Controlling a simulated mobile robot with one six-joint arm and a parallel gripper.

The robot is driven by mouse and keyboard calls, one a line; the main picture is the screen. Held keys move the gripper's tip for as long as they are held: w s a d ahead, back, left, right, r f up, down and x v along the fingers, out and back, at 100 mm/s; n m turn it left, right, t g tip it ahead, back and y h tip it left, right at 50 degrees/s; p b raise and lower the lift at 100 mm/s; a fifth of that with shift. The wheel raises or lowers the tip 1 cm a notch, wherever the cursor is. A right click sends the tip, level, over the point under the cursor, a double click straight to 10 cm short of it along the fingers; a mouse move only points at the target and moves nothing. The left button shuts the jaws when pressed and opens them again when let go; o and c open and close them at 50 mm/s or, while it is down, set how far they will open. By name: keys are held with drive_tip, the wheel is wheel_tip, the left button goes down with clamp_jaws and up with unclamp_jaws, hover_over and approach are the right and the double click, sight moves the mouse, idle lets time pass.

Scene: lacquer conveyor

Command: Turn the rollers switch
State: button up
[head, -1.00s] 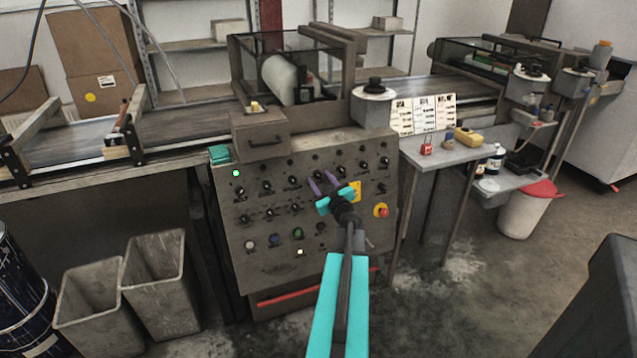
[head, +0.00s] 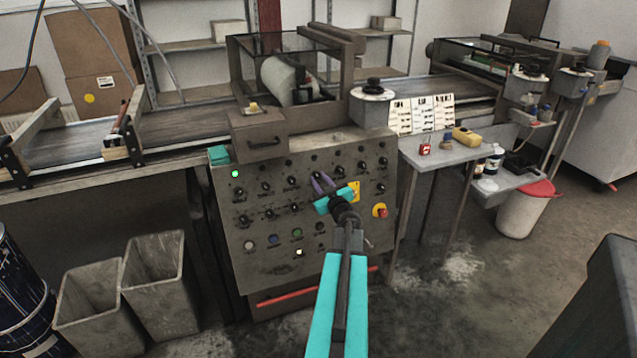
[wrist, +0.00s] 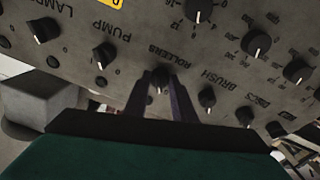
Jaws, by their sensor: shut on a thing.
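The grey control panel (head: 276,270) stands in front of the conveyor. In the wrist view, the small black rollers switch (wrist: 158,84) is on the panel face beside the upside-down label "ROLLERS". My gripper (head: 322,183) is at the panel, its two purple fingers shut on the rollers switch, one on each side. In the wrist view the gripper (wrist: 159,78) straddles the switch. In the head view the switch is hidden behind the fingers.
The pump knob (wrist: 105,56) and the brush knob (wrist: 207,98) flank the switch closely. A red emergency button (head: 381,211) sits to the right of my gripper. A green lamp (head: 235,174) glows at the panel's upper left.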

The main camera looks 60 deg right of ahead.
drive_tip(key=shift+w+r+m+p, duration=0.25)
drive_tip(key=shift+m+p, duration=0.25)
drive_tip(key=shift+p, duration=0.35)
drive_tip(key=shift+m+p, duration=0.5)
drive_tip(key=shift+p, duration=0.25)
drive_tip(key=m+p, duration=0.2)
drive_tip(key=p, duration=0.1)
drive_tip(key=m+g+h+p, duration=0.1)
drive_tip(key=m+p, duration=0.2)
drive_tip(key=shift+w+a+r, duration=0.1)
drive_tip(key=shift+w+a, duration=0.05)
drive_tip(key=m+g+p, duration=0.1)
drive_tip(key=m+p, duration=0.3)
drive_tip(key=p, duration=0.1)
drive_tip(key=shift+w+a+p, duration=0.1)
drive_tip(key=shift+p, duration=0.3)
drive_tip(key=shift+m+p, duration=1)
drive_tip(key=shift+m, duration=0.1)
drive_tip(key=shift+a, duration=0.1)
drive_tip(key=o, duration=1.1)
drive_tip(key=shift+f, duration=0.25)
drive_tip(key=shift+c, duration=0.2)
